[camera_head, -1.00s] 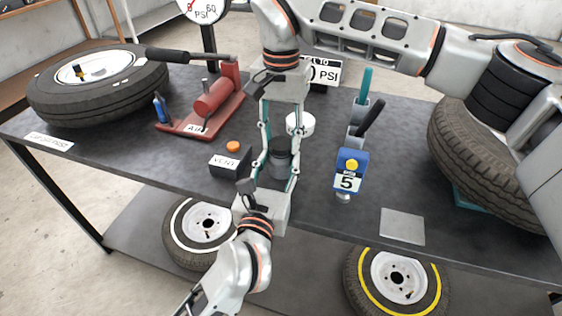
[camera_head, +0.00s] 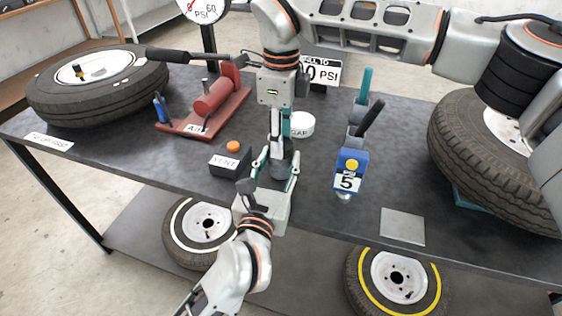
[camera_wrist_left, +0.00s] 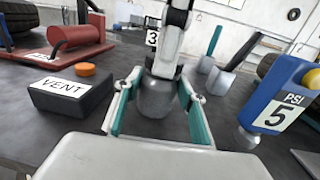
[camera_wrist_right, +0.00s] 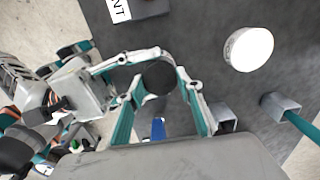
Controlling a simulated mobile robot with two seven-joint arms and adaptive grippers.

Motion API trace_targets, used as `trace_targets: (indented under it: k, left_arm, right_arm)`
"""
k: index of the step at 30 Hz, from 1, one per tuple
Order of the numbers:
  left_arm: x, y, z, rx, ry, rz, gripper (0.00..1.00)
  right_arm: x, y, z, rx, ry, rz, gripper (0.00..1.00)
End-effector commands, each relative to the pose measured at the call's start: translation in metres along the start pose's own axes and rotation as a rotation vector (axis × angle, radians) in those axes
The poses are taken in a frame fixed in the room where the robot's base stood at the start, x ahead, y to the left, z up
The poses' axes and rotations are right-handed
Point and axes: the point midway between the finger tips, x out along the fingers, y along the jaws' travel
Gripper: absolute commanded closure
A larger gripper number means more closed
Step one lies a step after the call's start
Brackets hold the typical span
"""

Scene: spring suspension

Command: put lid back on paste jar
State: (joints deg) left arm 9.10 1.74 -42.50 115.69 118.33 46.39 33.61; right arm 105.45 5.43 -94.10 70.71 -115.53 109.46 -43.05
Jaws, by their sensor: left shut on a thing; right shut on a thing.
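The grey paste jar (camera_wrist_left: 157,98) stands upright between the fingers of my left gripper (camera_wrist_left: 160,108), which is shut on it. In the head view the jar (camera_head: 281,170) is partly hidden by both grippers. My right gripper (camera_head: 278,143) points straight down over the jar. It is shut on the dark round lid (camera_wrist_right: 159,77), which shows between its fingertips in the right wrist view. In the left wrist view the dark lid (camera_wrist_left: 164,71) is at the jar's top, beneath the right fingers. I cannot tell whether it is fully seated.
A black VENT box (camera_head: 230,160) with an orange button stands left of the jar. A white round cap (camera_head: 301,125) lies behind it. A blue gauge marked 5 (camera_head: 350,171) and tool holders stand to the right. A red pump (camera_head: 211,97) is at back left.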

Motion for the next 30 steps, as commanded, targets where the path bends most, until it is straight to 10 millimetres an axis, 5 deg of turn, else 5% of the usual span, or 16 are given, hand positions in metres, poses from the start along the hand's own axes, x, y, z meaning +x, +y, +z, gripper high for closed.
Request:
trace_targets:
  k: [30]
  left_arm:
    - [0.0001, 0.0006, -0.0001, 0.000, 0.000, 0.001, 1.00]
  right_arm:
    - [0.0013, -0.0001, 0.0000, 1.843, 0.000, -0.001, 0.90]
